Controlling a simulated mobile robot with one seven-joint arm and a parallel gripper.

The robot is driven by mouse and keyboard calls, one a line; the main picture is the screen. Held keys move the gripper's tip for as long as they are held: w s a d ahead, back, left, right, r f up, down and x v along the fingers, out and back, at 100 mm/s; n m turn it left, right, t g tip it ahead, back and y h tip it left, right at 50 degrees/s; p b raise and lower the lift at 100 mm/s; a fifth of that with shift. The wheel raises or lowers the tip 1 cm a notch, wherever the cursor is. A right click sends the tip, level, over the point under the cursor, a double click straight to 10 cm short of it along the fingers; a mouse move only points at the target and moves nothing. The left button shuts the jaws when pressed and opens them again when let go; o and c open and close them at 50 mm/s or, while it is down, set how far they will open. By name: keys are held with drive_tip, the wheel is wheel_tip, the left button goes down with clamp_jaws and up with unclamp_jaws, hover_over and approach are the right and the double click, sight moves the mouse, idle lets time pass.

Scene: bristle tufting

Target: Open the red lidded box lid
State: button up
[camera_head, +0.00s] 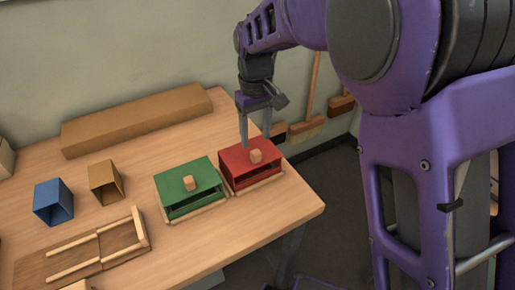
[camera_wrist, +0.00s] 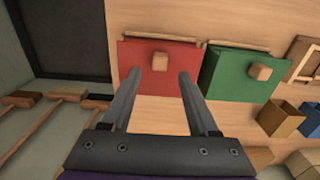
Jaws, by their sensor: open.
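The red lidded box (camera_head: 237,178) stands near the table's right edge, with its lid (camera_head: 240,159) lying over it and a dark gap under the front of the lid. A wooden knob (camera_head: 256,156) sits on the lid. My gripper (camera_head: 257,128) is above the back of the red box, pointing down. In the wrist view my gripper (camera_wrist: 160,73) is open and empty. The red lid (camera_wrist: 140,83) and its knob (camera_wrist: 160,62) appear between and beyond the fingertips. I cannot tell the exact height of the fingertips above the lid.
A green lidded box (camera_head: 187,184) stands close left of the red one. A blue open box (camera_head: 53,202), a tan open box (camera_head: 105,181) and a wooden frame (camera_head: 85,250) lie further left. A long brown block (camera_head: 135,122) lies at the back. Brooms (camera_head: 312,85) lean against the wall.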

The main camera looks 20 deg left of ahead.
sight(256, 152)
wheel_tip(256, 152, down, 5)
drive_tip(key=shift+f+b, duration=0.1)
drive_tip(key=shift+b, duration=0.25)
clamp_jaws()
idle(1.3)
